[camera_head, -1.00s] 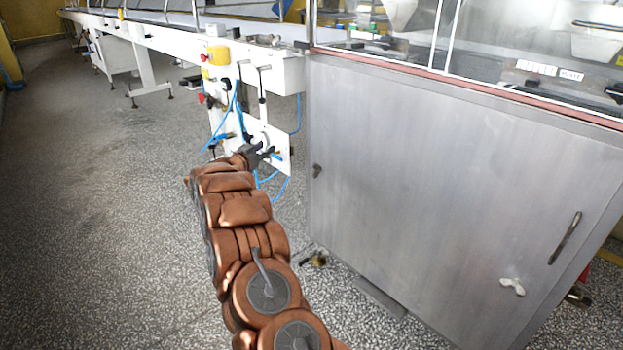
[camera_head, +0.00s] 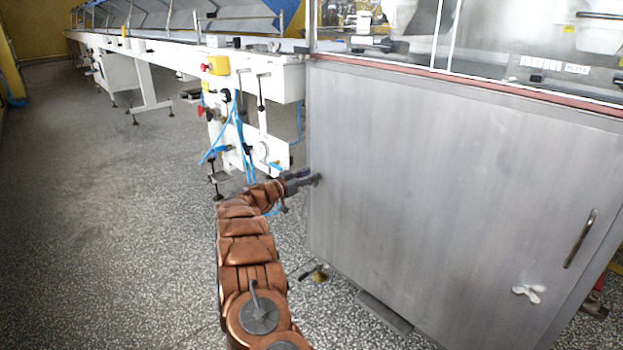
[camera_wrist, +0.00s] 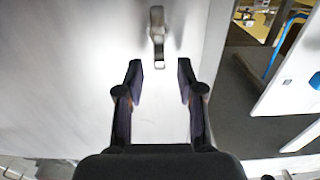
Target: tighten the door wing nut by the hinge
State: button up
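The grey metal cabinet door (camera_head: 430,190) fills the right of the head view. In the wrist view a small metal wing nut or latch-like fitting (camera_wrist: 157,36) stands on the door face near its edge, its narrow part toward me. My gripper (camera_wrist: 160,75) is open and empty, its two dark fingers apart, with the fitting just beyond and between the fingertips. In the head view my gripper (camera_head: 312,181) is at the door's left edge and covers the fitting. I cannot tell whether it touches the door.
A bar handle (camera_head: 579,238) and a pale wing-shaped piece (camera_head: 527,293) are on the door's right side. A white conveyor frame (camera_head: 278,85) with blue hoses and a red-and-yellow switch (camera_head: 216,65) stands left of the cabinet. The speckled floor at left is clear.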

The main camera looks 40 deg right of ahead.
jog(key=shift+d, duration=0.7)
grip_shut()
